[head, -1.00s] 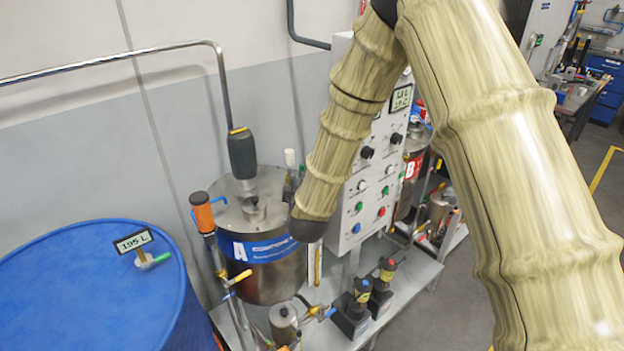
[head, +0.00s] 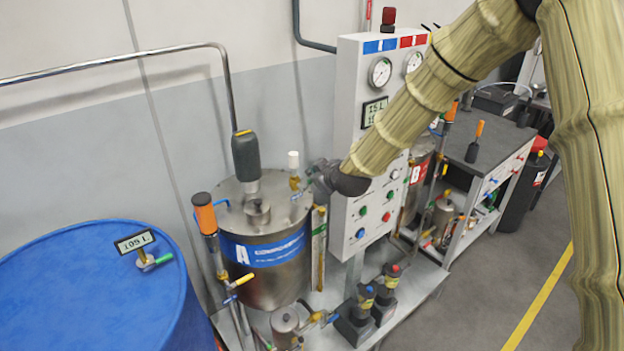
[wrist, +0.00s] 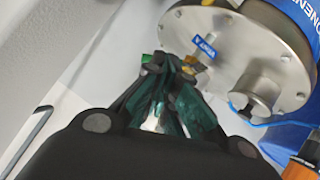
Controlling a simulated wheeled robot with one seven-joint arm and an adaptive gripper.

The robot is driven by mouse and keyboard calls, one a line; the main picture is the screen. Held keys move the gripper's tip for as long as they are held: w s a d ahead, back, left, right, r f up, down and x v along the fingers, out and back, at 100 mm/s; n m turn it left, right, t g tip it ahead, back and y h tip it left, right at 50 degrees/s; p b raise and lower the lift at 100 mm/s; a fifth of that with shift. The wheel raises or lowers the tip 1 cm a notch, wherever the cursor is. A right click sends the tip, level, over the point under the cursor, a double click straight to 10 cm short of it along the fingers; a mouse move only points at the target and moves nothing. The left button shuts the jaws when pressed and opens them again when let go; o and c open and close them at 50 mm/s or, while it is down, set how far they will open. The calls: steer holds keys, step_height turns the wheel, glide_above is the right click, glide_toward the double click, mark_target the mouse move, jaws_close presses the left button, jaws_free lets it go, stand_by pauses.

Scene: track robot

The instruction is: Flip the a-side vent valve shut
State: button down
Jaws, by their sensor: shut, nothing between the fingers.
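The A tank (head: 265,275) is a steel vessel with a blue band and a round metal lid. A brass vent fitting with a white cap (head: 293,160) stands at the lid's right rear edge. My gripper (head: 315,180) is just right of this fitting, at about lid height. In the wrist view my dark green fingers (wrist: 172,68) are together, their tips close to the blue VENT A tag (wrist: 203,47) and some brass parts. The valve's handle is mostly hidden by the fingers, so I cannot tell its position or whether they touch it.
A grey control panel (head: 350,215) stands close right of my gripper. A blue drum (head: 90,290) is at the left. The floor (head: 490,290) at right is open.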

steer(key=shift+w+d+f+m+g+y+b, duration=0.35)
steer(key=shift+d+f+m+g+y+b, duration=0.1)
steer(key=shift+d+m+g+y+b, duration=0.25)
steer(key=shift+a+r, duration=0.15)
steer(key=shift+a, duration=0.15)
steer(key=shift+r+p, duration=0.35)
steer(key=shift+r, duration=0.35)
steer(key=shift+s+d, duration=0.1)
steer(key=shift+s, duration=0.05)
